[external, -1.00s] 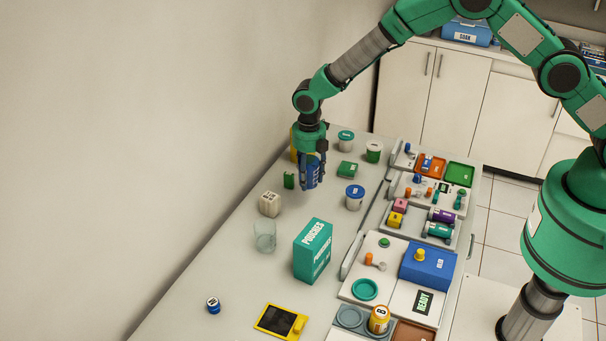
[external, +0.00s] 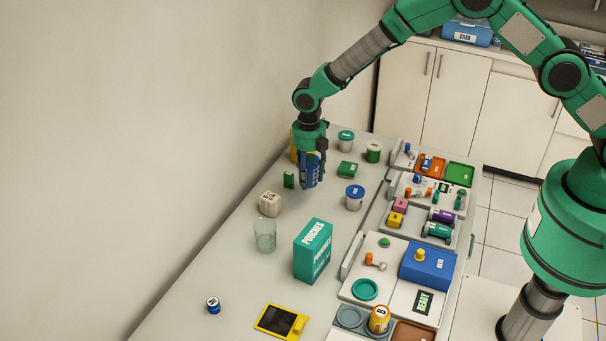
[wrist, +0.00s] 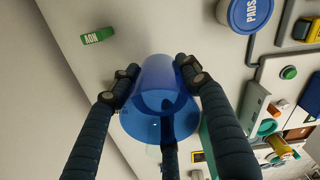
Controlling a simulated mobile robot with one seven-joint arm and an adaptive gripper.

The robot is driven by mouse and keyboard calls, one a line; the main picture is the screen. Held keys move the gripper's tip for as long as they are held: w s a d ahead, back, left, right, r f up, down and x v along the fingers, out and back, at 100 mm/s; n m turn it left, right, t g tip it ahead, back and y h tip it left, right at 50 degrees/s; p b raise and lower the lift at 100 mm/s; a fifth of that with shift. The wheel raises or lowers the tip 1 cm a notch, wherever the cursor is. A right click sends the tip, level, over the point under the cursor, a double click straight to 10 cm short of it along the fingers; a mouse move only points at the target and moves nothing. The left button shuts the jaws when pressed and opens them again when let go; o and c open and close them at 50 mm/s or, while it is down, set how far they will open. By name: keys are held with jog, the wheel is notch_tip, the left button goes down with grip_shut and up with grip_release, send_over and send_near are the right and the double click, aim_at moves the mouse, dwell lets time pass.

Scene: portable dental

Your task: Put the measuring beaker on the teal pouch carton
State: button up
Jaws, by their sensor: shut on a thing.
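My gripper (wrist: 160,85) is shut on a blue see-through beaker (wrist: 158,112), with its fingers around the sides. In the external view my gripper (external: 313,170) and the blue beaker (external: 312,181) are over the far left part of the counter; whether the beaker touches the counter is unclear. The teal pouch carton (external: 312,250) stands upright nearer the camera, marked POUCHES, with its top bare. A clear, empty glass (external: 264,236) stands just left of the carton.
A small green box (external: 289,180) is close left of my gripper. Trays with small items (external: 420,230) line the right side. The wall is close on the left.

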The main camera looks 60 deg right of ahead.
jog(key=s+a+r, duration=0.3)
jog(key=s+a, duration=0.2)
jog(key=s, duration=0.3)
jog(key=s+a+r+n, duration=0.1)
jog(key=s+a+r, duration=0.2)
jog(key=s+a, duration=0.3)
jog(key=s+a+r+n+p, duration=0.1)
jog(key=s+a+r, duration=0.3)
jog(key=s, duration=0.8)
jog(key=shift+s+a, duration=0.2)
jog(key=shift+a, duration=0.8)
jog(key=shift+w+r, duration=0.1)
send_over(313, 233)
jog(key=shift+f+p, duration=0.3)
jog(key=shift+f, duration=0.45)
jog(key=shift+f, duration=1.75)
jog(key=shift+f, duration=0.15)
